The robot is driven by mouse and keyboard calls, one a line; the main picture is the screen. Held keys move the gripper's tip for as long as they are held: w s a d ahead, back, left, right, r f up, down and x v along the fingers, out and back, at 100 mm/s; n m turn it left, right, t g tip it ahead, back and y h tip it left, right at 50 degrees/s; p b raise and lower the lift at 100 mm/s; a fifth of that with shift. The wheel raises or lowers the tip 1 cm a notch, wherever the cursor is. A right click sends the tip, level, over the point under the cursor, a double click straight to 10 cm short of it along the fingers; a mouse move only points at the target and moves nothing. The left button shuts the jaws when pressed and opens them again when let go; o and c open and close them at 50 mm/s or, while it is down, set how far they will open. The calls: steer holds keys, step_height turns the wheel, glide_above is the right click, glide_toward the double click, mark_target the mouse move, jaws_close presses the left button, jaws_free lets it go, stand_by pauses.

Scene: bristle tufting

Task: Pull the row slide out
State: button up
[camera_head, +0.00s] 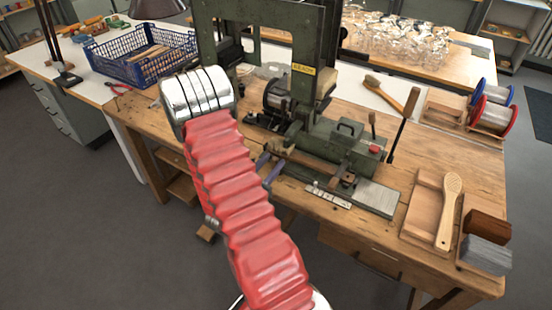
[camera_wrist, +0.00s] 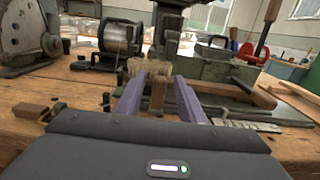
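The green tufting machine (camera_head: 345,152) stands on the wooden bench. My gripper (camera_head: 268,165) is at the machine's front left, its two purple fingers pointing at it. In the wrist view my gripper (camera_wrist: 158,80) is open. A small upright wooden piece (camera_wrist: 158,92) shows between the fingers, with visible gaps on both sides. A bristly tan block (camera_wrist: 148,68) is just behind it, near the fingertips. I cannot tell for sure which part is the row slide, and its seating is hidden.
A wooden lever (camera_wrist: 235,92) lies to the right of my fingers, and a small wooden block (camera_wrist: 32,110) to their left. A wire spool (camera_wrist: 118,38) is behind.

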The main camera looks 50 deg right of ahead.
steer(key=shift+w+d, duration=0.15)
steer(key=shift+d, duration=1.1)
jaws_close()
